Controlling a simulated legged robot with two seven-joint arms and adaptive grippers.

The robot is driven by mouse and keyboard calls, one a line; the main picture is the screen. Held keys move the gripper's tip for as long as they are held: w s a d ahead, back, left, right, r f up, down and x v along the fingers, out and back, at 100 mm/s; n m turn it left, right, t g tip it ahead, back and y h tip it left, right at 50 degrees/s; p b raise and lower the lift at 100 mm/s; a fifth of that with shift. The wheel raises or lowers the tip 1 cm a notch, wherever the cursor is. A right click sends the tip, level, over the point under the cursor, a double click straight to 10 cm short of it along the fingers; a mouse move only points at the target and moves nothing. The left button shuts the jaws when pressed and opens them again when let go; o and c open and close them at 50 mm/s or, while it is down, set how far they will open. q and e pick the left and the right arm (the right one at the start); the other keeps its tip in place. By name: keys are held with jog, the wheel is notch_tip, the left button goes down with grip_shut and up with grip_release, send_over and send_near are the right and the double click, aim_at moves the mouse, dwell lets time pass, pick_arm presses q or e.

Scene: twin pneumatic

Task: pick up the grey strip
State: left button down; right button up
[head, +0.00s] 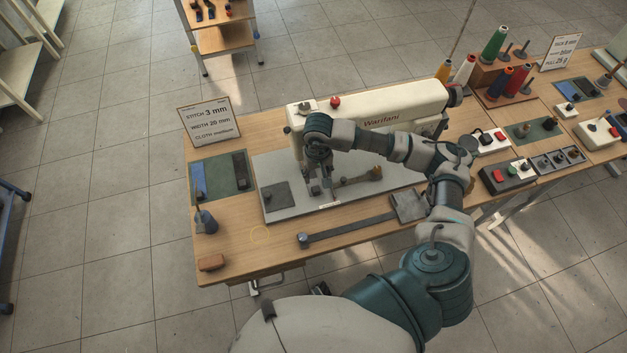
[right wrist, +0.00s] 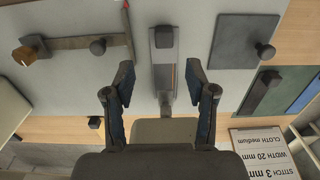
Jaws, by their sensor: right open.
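A dark grey strip (head: 240,172) with a small dark knob lies on the right part of a green mat (head: 222,186), beside a blue strip (head: 198,182). In the right wrist view the dark grey strip (right wrist: 260,95) lies at the right, outside my fingers. My right gripper (head: 319,172) is open and empty over the sewing machine's plate, to the right of the mat in the head view. In the right wrist view its fingers (right wrist: 158,85) stand wide apart over the plate's edge. My left gripper is not in view.
The sewing machine (head: 375,118) stands behind my right forearm. A grey square (head: 277,196) with a knob lies on its plate. A long dark bar (head: 350,229) lies along the front table edge. A sign (head: 208,122) stands behind the mat.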

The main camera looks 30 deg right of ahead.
aim_at(317, 188)
jog(key=shift+s+a+f, duration=0.1)
jog(key=shift+a+f, duration=0.05)
jog(key=shift+f, duration=0.45)
jog(key=shift+a+f, duration=0.15)
jog(key=shift+f, duration=0.4)
notch_tip(317, 188, down, 4)
jog(key=shift+s+a+r+p, duration=0.1)
jog(key=shift+s+a+p, duration=0.05)
jog(key=shift+p, duration=0.15)
jog(key=shift+d+f, duration=0.25)
jog(key=shift+f, duration=0.3)
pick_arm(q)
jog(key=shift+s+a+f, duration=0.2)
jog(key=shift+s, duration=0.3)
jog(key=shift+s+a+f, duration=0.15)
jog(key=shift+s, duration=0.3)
pick_arm(e)
jog(key=shift+a, duration=0.2)
grip_shut()
